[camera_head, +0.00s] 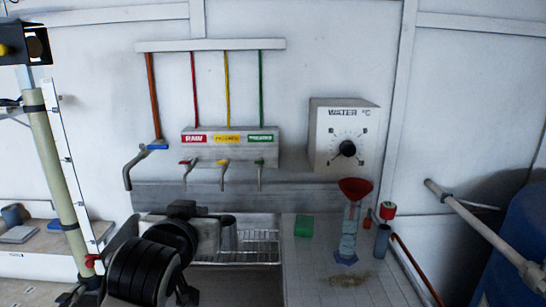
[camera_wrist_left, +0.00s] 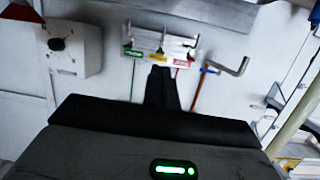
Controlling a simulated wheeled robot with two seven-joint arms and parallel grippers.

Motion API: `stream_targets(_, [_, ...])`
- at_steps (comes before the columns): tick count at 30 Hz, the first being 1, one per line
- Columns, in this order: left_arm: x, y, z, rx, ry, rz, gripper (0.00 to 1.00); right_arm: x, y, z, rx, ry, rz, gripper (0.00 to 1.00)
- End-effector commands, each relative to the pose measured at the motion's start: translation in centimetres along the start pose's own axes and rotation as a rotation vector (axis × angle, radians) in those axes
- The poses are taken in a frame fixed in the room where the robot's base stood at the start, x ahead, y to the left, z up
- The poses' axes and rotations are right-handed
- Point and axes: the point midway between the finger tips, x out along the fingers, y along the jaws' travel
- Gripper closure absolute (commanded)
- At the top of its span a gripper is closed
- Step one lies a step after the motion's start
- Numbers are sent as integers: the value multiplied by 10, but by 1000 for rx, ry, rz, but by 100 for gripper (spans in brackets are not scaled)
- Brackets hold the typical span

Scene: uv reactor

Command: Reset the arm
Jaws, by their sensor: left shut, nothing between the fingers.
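My left arm comes in from the lower left of the head view, black and bulky, in front of the sink. Its gripper (camera_head: 186,208) is over the left part of the sink and partly hidden by its own wrist. In the left wrist view the two dark fingers (camera_wrist_left: 161,74) lie together, shut and empty. They point toward the wall taps and touch nothing that I can make out. My right gripper is in neither view.
The sink (camera_head: 236,264) has a wire rack (camera_head: 255,243). Above are a labelled tap panel (camera_head: 230,147) and a water dial box (camera_head: 344,135). A pale pole (camera_head: 54,175) rises at left.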

Motion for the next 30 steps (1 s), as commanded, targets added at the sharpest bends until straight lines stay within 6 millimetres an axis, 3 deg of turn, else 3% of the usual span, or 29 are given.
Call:
stream_targets(3, [6,1,41,16,-46,22,100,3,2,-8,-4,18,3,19])
stream_targets(8, [9,3,103,36,-108,60,100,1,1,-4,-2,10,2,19])
stream_targets(11, [3,3,157,47,-160,90,100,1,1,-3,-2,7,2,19])
stream_targets(14, [-14,3,227,55,-227,127,100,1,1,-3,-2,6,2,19])
stream_targets(15, [-25,3,255,57,-253,142,100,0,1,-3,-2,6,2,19])
stream_targets(18, [-58,2,317,54,-310,173,100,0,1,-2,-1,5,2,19])
stream_targets(21, [-91,-1,362,48,-352,191,100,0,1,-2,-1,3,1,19])
stream_targets(25, [-121,-3,394,43,-383,204,100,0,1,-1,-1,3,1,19])
stream_targets(30, [-133,-4,405,40,-391,208,100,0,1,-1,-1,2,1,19])
